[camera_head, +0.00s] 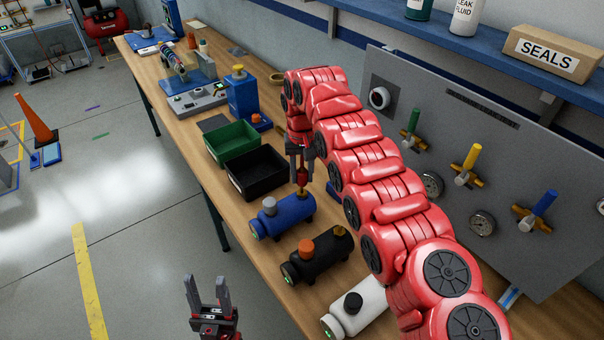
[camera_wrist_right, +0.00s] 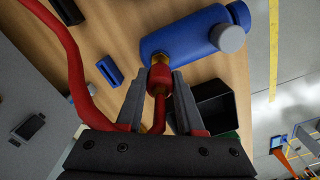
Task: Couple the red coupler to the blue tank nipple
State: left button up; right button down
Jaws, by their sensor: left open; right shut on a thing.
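The blue tank (camera_head: 284,214) lies on the bench with a grey cap on top. Its brass nipple (camera_head: 303,191) stands upright at the tank's right end; in the wrist view, the nipple (camera_wrist_right: 160,58) is in line with the coupler. My right gripper (camera_head: 301,158) is shut on the red coupler (camera_head: 301,176), directly above the nipple. In the wrist view the coupler (camera_wrist_right: 158,80) is between the fingers, its end meeting or nearly meeting the nipple; I cannot tell whether it is seated. My left gripper (camera_head: 208,294) is open and empty, low in the head view.
A black tank (camera_head: 318,255) and a white tank (camera_head: 356,308) lie nearer on the bench. A black bin (camera_head: 257,174) and a green bin (camera_head: 232,145) stand beyond the blue tank. A red hose (camera_wrist_right: 73,65) loops beside the coupler. A gauge panel (camera_head: 500,165) stands at right.

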aim_at(301, 167)
jog(key=shift+f+b, duration=1.25)
jog(key=shift+f, duration=0.25)
jog(key=shift+c, duration=2.2)
grip_release()
jog(key=shift+r, duration=0.2)
notch_tip(301, 167, up, 2)
jog(key=shift+w+a+r, duration=0.1)
notch_tip(301, 167, up, 4)
jog(key=shift+f+p, duration=0.1)
jog(key=shift+p, duration=0.9)
notch_tip(301, 167, up, 11)
jog(key=p, duration=1.1)
